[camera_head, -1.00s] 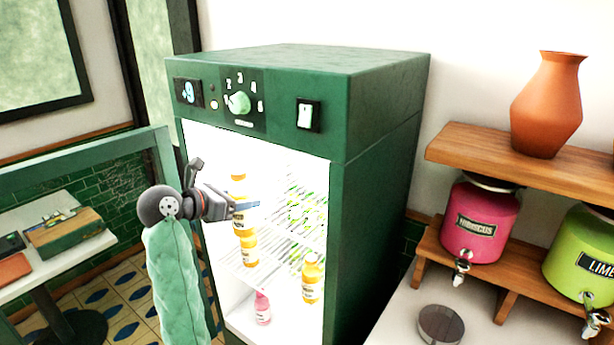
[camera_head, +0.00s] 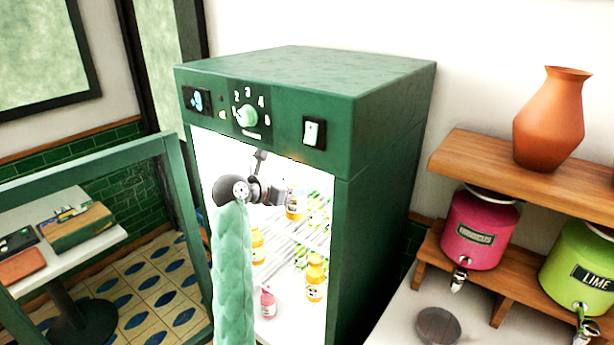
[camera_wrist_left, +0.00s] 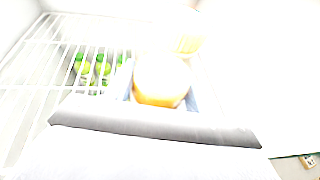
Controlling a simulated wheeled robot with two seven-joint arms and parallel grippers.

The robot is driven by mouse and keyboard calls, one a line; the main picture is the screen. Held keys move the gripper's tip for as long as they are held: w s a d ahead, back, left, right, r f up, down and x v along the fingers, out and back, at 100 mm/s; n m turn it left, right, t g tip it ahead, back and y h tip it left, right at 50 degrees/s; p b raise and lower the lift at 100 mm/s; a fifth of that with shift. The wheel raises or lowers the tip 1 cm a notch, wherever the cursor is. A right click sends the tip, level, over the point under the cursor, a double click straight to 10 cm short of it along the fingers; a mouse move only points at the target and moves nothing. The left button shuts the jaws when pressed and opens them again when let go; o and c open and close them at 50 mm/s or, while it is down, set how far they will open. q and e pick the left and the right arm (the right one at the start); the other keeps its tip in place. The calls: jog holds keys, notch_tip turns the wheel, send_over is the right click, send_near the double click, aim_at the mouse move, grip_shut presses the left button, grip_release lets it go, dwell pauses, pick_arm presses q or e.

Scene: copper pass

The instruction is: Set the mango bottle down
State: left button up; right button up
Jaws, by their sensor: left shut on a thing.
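The mango bottle (camera_head: 295,208), orange-yellow with a pale label, is in my left gripper (camera_head: 285,192), inside the lit green fridge (camera_head: 385,165). It is partly hidden by the gripper. In the left wrist view the bottle (camera_wrist_left: 160,88) stands out bright and overexposed between the two fingers (camera_wrist_left: 160,95), which are shut on it. A white wire shelf (camera_wrist_left: 35,95) with several green bottles (camera_wrist_left: 95,68) lies behind and to its left. Glare hides whether the bottle touches a shelf. My right gripper is not in view.
Other orange bottles stand lower in the fridge, one at left (camera_head: 257,246) and one at right (camera_head: 315,282), with a pink bottle (camera_head: 268,303) near the front. The open fridge door (camera_head: 185,220) is at left. Hibiscus (camera_head: 478,232) and lime (camera_head: 580,270) dispensers stand at right.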

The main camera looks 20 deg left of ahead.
pick_arm(q)
jog(key=p+x, duration=0.1)
jog(key=x, duration=0.1)
jog(key=r+p+x, duration=0.1)
jog(key=p+x, duration=0.1)
jog(key=shift+w+d, duration=0.15)
jog(key=shift+w, duration=0.05)
jog(key=shift+f, duration=0.1)
jog(key=shift+f, duration=0.1)
jog(key=o, duration=1.2)
jog(key=shift+o, duration=0.2)
